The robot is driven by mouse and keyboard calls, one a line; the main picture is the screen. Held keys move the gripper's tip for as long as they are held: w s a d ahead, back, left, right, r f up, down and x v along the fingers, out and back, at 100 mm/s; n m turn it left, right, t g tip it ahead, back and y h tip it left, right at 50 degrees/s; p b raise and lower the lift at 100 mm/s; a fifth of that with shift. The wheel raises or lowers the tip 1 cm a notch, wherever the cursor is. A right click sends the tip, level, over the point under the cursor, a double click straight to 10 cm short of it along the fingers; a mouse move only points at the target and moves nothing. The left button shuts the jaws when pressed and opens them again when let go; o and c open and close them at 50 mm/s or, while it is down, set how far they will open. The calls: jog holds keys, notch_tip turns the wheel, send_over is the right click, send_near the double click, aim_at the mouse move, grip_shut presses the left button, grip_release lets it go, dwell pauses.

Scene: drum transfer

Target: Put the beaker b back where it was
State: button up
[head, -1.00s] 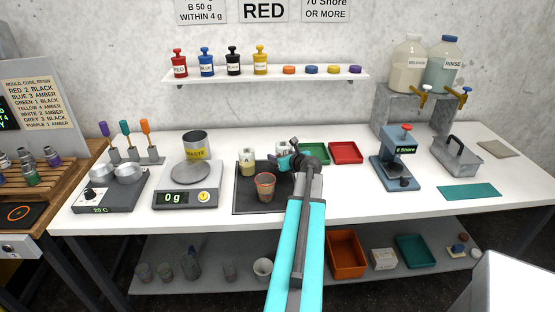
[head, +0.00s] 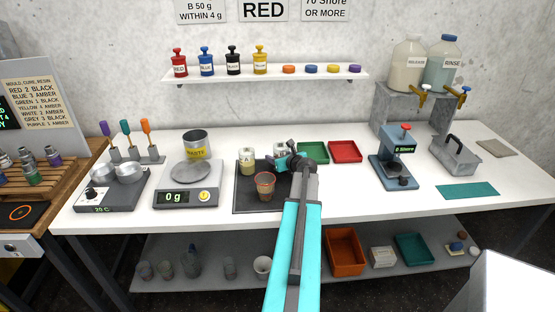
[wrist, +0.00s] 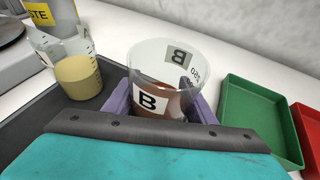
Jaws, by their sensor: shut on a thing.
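Beaker b (wrist: 152,104), clear glass with a "B" label and red-brown liquid, is upright between the purple fingers of my gripper (wrist: 162,108) in the wrist view. My gripper is shut on it. In the head view, beaker b (head: 279,149) shows only partly behind my gripper (head: 285,161), near the right back of the dark mat (head: 244,204). I cannot tell whether its base touches the mat. A similar beaker with pale yellow liquid (head: 247,160) stands to its left; it also shows in the wrist view (wrist: 78,78).
A red-rimmed cup (head: 265,188) stands on the mat in front. A green tray (head: 313,152) and a red tray (head: 345,152) lie to the right. A scale (head: 187,193) reading 0 g and a waste can (head: 196,145) are to the left. The bench before the trays is clear.

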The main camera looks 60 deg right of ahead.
jog(key=shift+f, duration=0.7)
jog(key=shift+f, duration=0.15)
jog(key=o, duration=1.2)
jog(key=shift+r, duration=0.2)
jog(key=shift+v, duration=1.2)
jog(key=shift+b+v, duration=1.2)
jog(key=shift+v, duration=3.6)
